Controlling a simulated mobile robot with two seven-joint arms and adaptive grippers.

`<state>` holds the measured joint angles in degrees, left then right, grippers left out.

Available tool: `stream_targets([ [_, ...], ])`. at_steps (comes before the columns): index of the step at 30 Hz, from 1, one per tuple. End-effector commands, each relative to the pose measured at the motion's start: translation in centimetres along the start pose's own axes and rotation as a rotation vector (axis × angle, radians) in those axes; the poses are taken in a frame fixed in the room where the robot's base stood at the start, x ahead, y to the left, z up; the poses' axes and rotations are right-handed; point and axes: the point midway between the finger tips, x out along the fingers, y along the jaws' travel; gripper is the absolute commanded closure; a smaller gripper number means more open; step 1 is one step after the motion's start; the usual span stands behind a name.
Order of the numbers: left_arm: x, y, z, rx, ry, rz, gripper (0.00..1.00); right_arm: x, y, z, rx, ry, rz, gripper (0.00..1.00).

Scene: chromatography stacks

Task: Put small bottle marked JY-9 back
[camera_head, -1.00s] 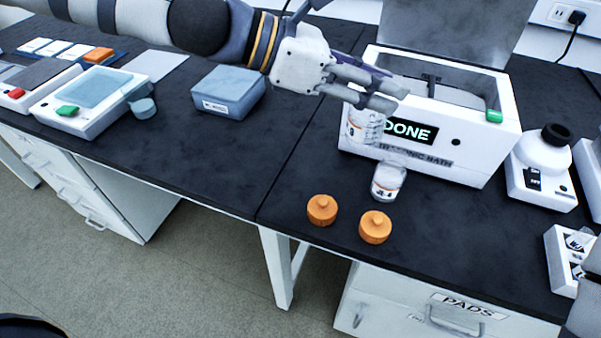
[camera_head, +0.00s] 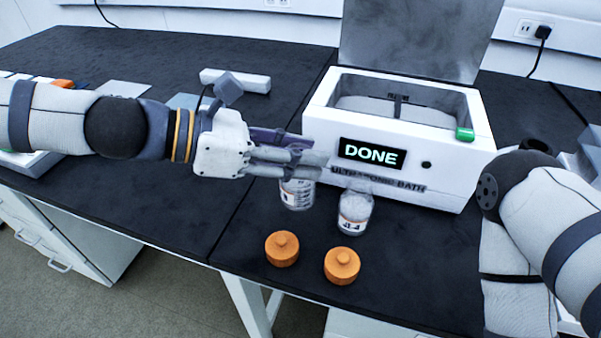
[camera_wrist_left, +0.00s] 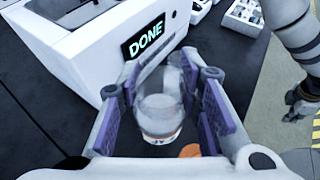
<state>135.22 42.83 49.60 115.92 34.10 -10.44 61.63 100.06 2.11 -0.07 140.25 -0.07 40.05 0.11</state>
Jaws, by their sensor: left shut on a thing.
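My left gripper (camera_head: 318,166) is shut on a small clear bottle (camera_head: 297,194) with an orange-and-white label, in front of the ultrasonic bath. The fingers hide its top, and its marking cannot be read now. In the left wrist view, the held bottle (camera_wrist_left: 160,112) is between the purple finger pads. I cannot tell whether its base touches the bench. A second small bottle (camera_head: 355,212), marked something like JL-4, stands just right of it. My right gripper (camera_wrist_left: 302,104) shows small at the right edge of the left wrist view; its jaws are unclear.
The white ultrasonic bath (camera_head: 400,190) is open behind the bottles, its screen reading DONE. Two orange caps (camera_head: 282,249) (camera_head: 342,265) lie in front. My right arm (camera_head: 540,215) covers the bench at right. The bench (camera_head: 170,215) left of the caps is clear.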

Motion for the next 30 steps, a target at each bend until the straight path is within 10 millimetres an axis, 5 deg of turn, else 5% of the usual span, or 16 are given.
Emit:
stream_targets([
  [12,3.0,2.2,-4.9,-0.004,-0.002,-0.002,1.0,2.2,0.1,0.9,-0.002,-0.051,0.003,1.0],
  [23,3.1,2.2,-5.1,0.002,-0.003,0.0,1.0,2.2,0.1,0.9,-0.002,-0.052,0.003,1.0],
  [24,3.1,2.1,-5.0,0.003,-0.002,0.0,0.59,2.2,0.1,0.9,-0.002,-0.051,0.003,1.0],
  [26,3.1,2.1,-5.0,0.003,-0.002,0.0,0.47,2.1,0.1,0.9,-0.002,-0.05,0.003,1.0],
  [30,3.1,2.1,-5.0,0.004,-0.002,0.0,0.47,2.1,0.1,0.9,-0.002,-0.05,0.003,1.0],
])
